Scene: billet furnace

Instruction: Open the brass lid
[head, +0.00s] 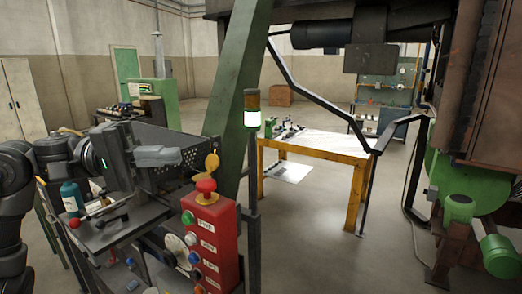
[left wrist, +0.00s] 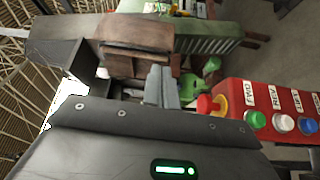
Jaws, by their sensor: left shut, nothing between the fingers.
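The brass lid (head: 212,164) is on top of the red control box (head: 226,235) in the head view. It looks raised, standing above the red mushroom button (head: 205,186), whose top is uncovered. In the left wrist view the red button (left wrist: 205,105) shows with a yellow part, likely the lid (left wrist: 221,101), beside it. My left gripper (head: 178,156) is shut and empty, a little left of the lid and apart from it. Its closed fingers also show in the left wrist view (left wrist: 160,72). My right gripper is not in view.
The box front has green, white, blue and red buttons. A dark shelf with a teal bottle (head: 71,198) lies below my left arm. A yellow-legged table (head: 318,160) stands behind.

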